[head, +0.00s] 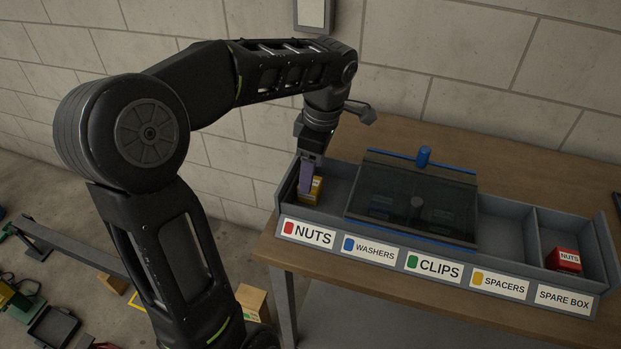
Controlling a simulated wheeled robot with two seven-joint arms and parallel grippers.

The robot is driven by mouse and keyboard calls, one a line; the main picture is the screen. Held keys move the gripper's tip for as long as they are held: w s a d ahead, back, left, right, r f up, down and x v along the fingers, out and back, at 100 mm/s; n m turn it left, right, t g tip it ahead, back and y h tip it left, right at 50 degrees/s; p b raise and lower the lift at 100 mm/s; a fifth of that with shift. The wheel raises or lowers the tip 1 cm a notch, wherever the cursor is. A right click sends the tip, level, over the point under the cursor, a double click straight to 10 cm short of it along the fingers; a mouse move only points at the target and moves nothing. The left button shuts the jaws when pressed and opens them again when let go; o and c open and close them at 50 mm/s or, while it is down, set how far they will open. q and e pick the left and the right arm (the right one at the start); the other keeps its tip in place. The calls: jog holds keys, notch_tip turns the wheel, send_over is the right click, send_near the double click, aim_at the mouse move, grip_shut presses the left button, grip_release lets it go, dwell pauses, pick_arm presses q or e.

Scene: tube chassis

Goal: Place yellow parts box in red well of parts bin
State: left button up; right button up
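The parts bin (420,252) is a long grey tray on the table, with labelled wells. Its leftmost well carries the NUTS label (307,233) with a red square. The yellow parts box (315,190) is in this well, toward its left side. My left gripper (306,185) reaches down into the same well from above, and a purplish finger is in front of the box and covers part of it. I cannot tell whether the fingers press on the box or whether the box rests on the well floor. My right gripper is not in view.
A dark transparent lid (415,197) with a blue knob covers the middle wells. The spacers well (506,235) looks empty. A red NUTS box (564,260) sits in the spare box well. The wooden table (520,160) has bare room behind the bin. A cardboard box (252,302) is on the floor.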

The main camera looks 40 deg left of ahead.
aim_at(315, 183)
pick_arm(q)
jog(key=r, duration=0.4)
jog(key=shift+w+d+r, duration=0.1)
jog(key=shift+w+d, duration=0.05)
jog(key=shift+d, duration=0.1)
jog(key=r+p, duration=0.1)
jog(key=r, duration=0.1)
jog(key=r+p, duration=0.1)
jog(key=p, duration=0.1)
jog(key=shift+d+r, duration=0.2)
jog(key=shift+r, duration=0.15)
